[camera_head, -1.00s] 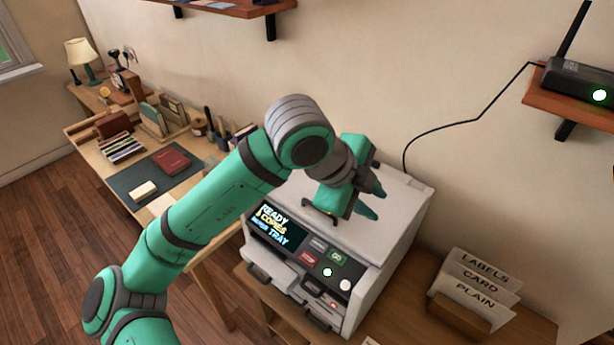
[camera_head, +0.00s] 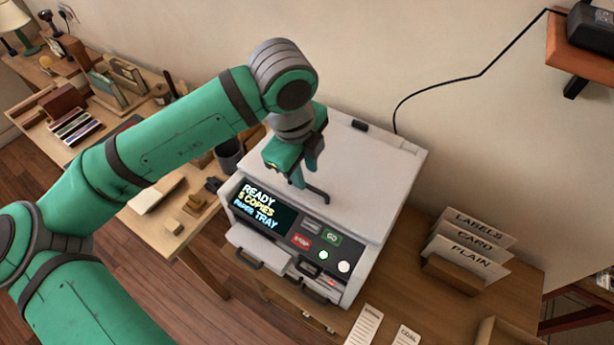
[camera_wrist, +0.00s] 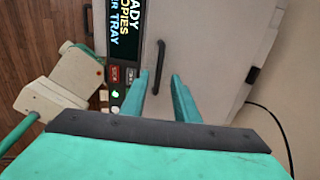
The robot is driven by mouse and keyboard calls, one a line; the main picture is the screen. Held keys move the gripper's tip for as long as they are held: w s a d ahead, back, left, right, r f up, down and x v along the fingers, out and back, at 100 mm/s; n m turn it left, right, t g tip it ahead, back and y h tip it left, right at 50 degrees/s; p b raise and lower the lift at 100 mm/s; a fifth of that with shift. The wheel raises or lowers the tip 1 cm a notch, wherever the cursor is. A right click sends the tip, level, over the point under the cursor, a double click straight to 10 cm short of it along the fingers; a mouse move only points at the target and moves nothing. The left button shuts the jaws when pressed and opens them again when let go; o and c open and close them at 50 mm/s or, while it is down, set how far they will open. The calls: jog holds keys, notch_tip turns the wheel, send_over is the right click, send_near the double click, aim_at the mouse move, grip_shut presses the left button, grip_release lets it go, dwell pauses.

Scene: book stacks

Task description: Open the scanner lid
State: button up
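The white scanner (camera_head: 300,265) stands on a wooden desk, its flat lid (camera_head: 365,165) shut. A dark bar handle (camera_head: 317,193) is at the lid's front edge, behind the control panel. My gripper (camera_head: 302,176) is over the front of the lid, fingers pointing down at the handle. In the wrist view my gripper (camera_wrist: 160,84) is open, and the handle (camera_wrist: 161,60) shows in the gap between the two fingertips, with space on both sides. I cannot tell whether the tips reach down to handle height. My gripper's body hides part of the lid.
The panel screen (camera_head: 264,207) reads "READY 5 COPIES PAPER TRAY". A paper sorter (camera_head: 465,268) stands right of the scanner, and paper slips (camera_head: 365,325) lie in front. A dark cup (camera_head: 229,153) stands at its left. A black cable (camera_head: 440,82) runs along the wall behind.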

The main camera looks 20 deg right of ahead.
aim_at(309, 187)
notch_tip(309, 187, down, 2)
jog(key=shift+f, duration=0.6)
jog(key=shift+d+f, duration=0.3)
jog(key=shift+f, duration=0.05)
jog(key=shift+c, duration=0.3)
grip_shut()
jog(key=shift+w+r, duration=0.1)
jog(key=shift+r, duration=0.05)
